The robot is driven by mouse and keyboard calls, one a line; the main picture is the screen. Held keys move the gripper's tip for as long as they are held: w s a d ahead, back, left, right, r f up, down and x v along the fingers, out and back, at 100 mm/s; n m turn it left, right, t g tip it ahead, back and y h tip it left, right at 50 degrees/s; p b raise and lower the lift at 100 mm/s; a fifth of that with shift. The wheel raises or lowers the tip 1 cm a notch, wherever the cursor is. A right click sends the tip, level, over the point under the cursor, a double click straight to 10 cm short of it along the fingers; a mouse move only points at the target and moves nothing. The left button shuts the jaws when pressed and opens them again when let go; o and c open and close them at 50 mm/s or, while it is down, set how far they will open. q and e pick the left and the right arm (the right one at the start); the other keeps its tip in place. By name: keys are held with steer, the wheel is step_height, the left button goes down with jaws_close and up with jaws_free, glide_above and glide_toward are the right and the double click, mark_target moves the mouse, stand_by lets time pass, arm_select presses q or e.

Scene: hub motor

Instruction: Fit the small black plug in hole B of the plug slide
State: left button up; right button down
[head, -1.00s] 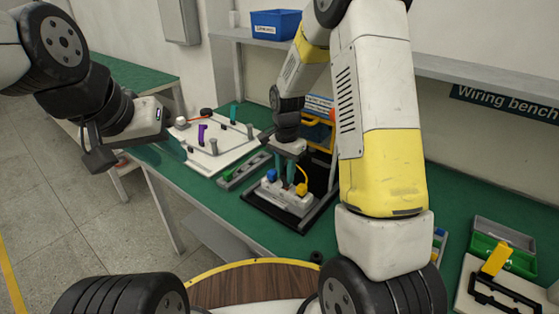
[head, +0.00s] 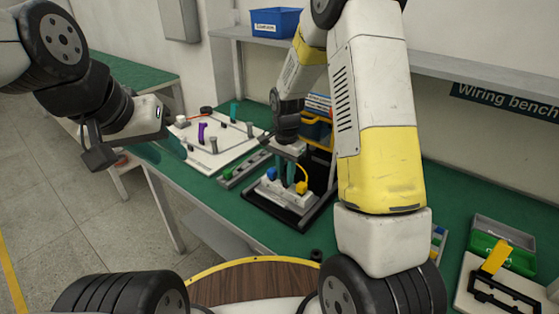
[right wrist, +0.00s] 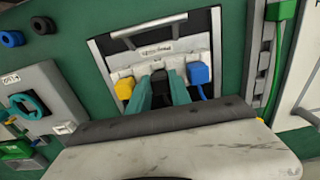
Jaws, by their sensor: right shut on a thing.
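The plug slide is a white block (right wrist: 203,68) on a black base (head: 276,211), with a small label too blurred to read. A yellow plug (right wrist: 124,88) and a blue plug (right wrist: 199,73) sit in it on either side; they also show in the head view. My right gripper (right wrist: 163,92) is shut on the small black plug (right wrist: 160,77), between the yellow and blue plugs, over the middle of the block. The fingers hide the plug's lower end, so I cannot tell whether it is in a hole. My left gripper (head: 112,156) hangs left of the bench, its fingertips unclear.
A white board (head: 232,150) with coloured pegs lies left of the slide, with a narrow grey strip (head: 243,172) between them. A yellow-framed bin rack (head: 318,132) stands behind.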

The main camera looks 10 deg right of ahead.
steer(key=shift+f, duration=0.35)
steer(key=c, duration=1.1)
jaws_free()
steer(key=shift+r, duration=3.9)
